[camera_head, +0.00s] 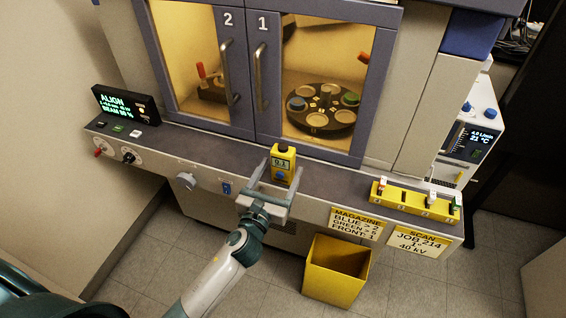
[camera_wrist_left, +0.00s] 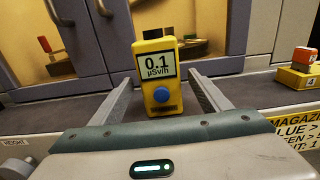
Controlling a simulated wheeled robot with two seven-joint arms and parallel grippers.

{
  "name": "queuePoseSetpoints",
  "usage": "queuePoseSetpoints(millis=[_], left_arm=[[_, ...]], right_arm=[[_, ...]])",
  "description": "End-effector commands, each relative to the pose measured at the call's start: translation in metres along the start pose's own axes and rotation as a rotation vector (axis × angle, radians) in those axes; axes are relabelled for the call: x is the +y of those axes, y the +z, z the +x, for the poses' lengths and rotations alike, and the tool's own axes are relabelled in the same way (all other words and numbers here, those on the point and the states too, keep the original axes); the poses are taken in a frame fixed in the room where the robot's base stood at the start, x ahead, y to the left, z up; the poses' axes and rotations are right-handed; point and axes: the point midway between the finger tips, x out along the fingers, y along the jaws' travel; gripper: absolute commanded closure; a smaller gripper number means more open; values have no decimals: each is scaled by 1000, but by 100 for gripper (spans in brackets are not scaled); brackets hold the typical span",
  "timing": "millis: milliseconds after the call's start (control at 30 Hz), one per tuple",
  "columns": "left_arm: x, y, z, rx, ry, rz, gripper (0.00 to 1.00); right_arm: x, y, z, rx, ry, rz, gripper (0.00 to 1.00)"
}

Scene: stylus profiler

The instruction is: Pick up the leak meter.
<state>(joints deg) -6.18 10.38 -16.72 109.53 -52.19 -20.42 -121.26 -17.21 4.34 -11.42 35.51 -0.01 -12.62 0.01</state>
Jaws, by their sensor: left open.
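The leak meter (camera_head: 283,163) is a small yellow handheld box with a display reading 0.1. It stands upright on the grey ledge in front of the cabinet doors. In the left wrist view the leak meter (camera_wrist_left: 160,88) shows its µSv/h screen and a blue round button, facing me. My left gripper (camera_head: 274,177) is open, with one finger on each side of the meter's lower part. In the wrist view the left gripper (camera_wrist_left: 162,98) shows a gap between each finger and the meter. My right gripper is not in view.
The cabinet doors (camera_head: 247,65) stand just behind the meter. A yellow magazine rack (camera_head: 412,200) with small coloured pieces sits on the ledge (camera_head: 335,181) to the right. A yellow bin (camera_head: 336,270) stands on the floor below. An ALIGN display (camera_head: 127,104) is at the ledge's left end.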

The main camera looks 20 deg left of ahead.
Motion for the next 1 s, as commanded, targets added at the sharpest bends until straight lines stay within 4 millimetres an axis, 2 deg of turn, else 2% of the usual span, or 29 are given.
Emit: queuePoseSetpoints(millis=[100, 233, 733, 767, 933, 1000], left_arm=[[0, 2, 16, -1, 1, -2, 30], [0, 0, 26, 1, 1, -2, 30], [0, -1, 27, 1, 0, -1, 30], [0, -1, 27, 1, 0, -1, 34], [0, -1, 27, 1, 1, -1, 75], [0, 0, 27, 0, 0, -1, 83]], right_arm=[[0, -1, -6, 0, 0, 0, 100], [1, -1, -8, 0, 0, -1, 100], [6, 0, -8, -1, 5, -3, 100], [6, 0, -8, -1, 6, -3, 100], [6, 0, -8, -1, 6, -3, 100], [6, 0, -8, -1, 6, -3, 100]])
